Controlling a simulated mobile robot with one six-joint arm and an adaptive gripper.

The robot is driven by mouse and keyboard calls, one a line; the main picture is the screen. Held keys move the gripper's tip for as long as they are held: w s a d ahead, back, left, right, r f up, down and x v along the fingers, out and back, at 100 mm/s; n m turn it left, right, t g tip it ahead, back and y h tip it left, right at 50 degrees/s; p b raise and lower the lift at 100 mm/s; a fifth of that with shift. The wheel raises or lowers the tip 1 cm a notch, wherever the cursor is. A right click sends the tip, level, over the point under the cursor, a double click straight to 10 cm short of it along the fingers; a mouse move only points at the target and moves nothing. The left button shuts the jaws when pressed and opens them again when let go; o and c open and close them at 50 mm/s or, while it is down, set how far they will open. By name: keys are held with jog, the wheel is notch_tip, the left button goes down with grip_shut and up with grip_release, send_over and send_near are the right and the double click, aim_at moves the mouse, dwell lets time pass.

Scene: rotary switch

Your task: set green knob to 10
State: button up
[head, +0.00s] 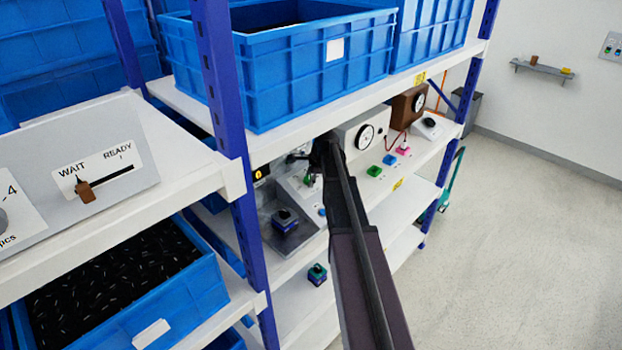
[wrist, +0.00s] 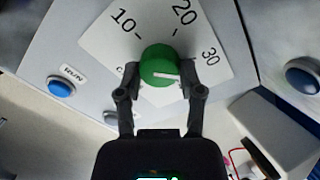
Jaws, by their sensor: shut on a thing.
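The green knob (wrist: 160,66) is round with a white pointer line. It sits on a white dial plate (wrist: 108,42) marked 10, 20 and 30, with another mark at the left partly hidden.
A blue RUN button (wrist: 61,88) is left of the dial, and another blue button (wrist: 303,76) is at the right. In the head view, a large blue crate (head: 290,75) stands on the shelf above my arm. Boxes with round gauges (head: 366,137) stand to the right.

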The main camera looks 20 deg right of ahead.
jog(key=n, duration=0.7)
jog(key=shift+s+a, duration=0.1)
jog(key=n, duration=0.6)
jog(key=shift+a+n+h, duration=0.1)
jog(key=shift+n+h, duration=0.2)
jog(key=shift+n, duration=0.1)
jog(key=n, duration=1.3)
jog(key=shift+a+t, duration=0.1)
jog(key=shift+t, duration=0.3)
jog(key=o, duration=1.2)
jog(key=shift+f, duration=0.1)
jog(key=shift+c, duration=0.2)
jog(key=shift+w+m, duration=0.2)
jog(key=shift+m, duration=0.2)
